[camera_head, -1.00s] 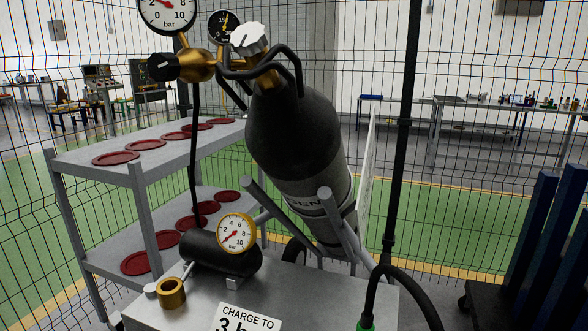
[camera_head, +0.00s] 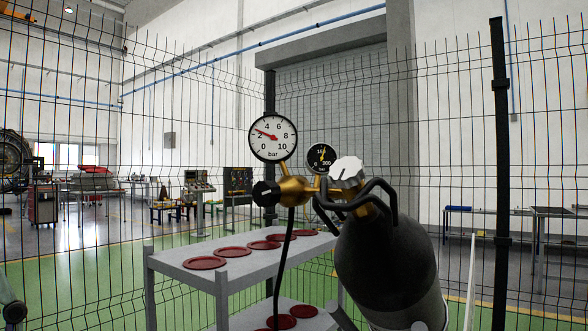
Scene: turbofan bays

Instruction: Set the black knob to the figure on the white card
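The black knob (camera_head: 266,193) is on the left end of the brass regulator (camera_head: 293,189). A white mark shows on the knob, but its setting is too small to read. The large white gauge (camera_head: 273,138), marked in bar from 0 to 10, stands above it. Its red needle points up and left, a little above the 2. A small black gauge (camera_head: 321,158) and a pale handwheel (camera_head: 347,171) are to the right, above the dark cylinder (camera_head: 385,262). The white card is outside the current view. My gripper is not in view.
A grey shelf cart (camera_head: 185,258) with several dark red discs (camera_head: 233,253) stands left of and behind the cylinder. A black hose (camera_head: 283,262) hangs below the regulator. A wire mesh fence with a black post (camera_head: 502,160) spans the background.

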